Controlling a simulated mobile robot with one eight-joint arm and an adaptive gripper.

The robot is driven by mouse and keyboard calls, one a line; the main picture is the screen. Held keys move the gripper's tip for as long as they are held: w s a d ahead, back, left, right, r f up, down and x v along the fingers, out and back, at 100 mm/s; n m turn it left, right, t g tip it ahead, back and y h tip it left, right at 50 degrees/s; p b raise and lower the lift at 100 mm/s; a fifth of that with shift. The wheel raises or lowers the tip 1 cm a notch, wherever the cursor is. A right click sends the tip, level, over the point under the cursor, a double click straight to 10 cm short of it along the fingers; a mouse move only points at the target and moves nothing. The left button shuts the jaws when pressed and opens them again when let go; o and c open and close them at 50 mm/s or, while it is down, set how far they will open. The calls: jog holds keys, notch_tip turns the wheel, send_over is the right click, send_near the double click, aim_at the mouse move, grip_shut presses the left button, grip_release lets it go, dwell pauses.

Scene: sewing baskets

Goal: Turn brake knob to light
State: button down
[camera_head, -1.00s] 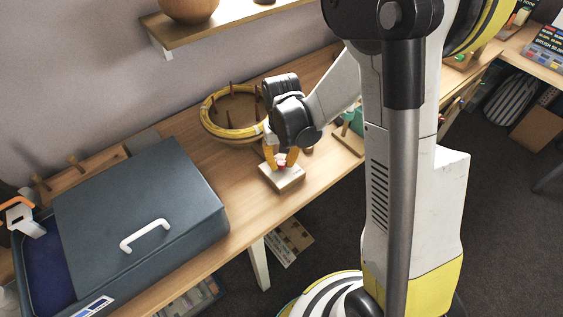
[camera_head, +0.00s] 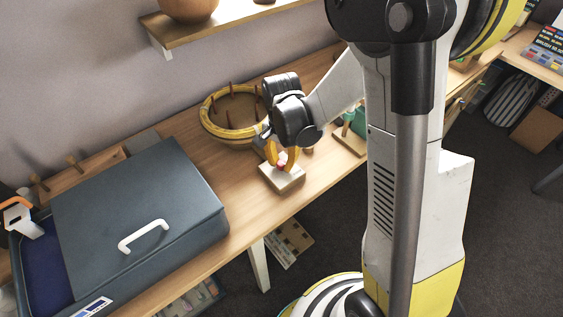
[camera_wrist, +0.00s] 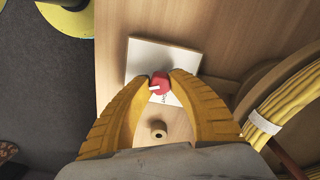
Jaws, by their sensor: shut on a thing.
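The brake knob (camera_wrist: 160,83) is red with a white pointer mark, and it sits on a pale block (camera_wrist: 146,57) on the wooden table. In the wrist view the pointer reaches toward the left. My gripper (camera_wrist: 160,82) has its yellow fingers shut on the knob from both sides. In the head view my gripper (camera_head: 283,162) is over the block (camera_head: 284,181), with the knob (camera_head: 282,158) partly hidden between the fingers. Part of the lettering on the block is covered by a finger.
A round basket with yellow rim (camera_head: 208,124) and upright pegs stands behind the gripper. A large dark blue box (camera_head: 110,215) with a white handle is at the left. A small wooden peg (camera_wrist: 157,131) is close to the block. The table's front edge is near.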

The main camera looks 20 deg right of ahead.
aim_at(282, 162)
jog(key=shift+m, duration=0.3)
jog(key=c, duration=1.2)
grip_release()
jog(key=shift+o, duration=0.2)
notch_tip(282, 162, up, 12)
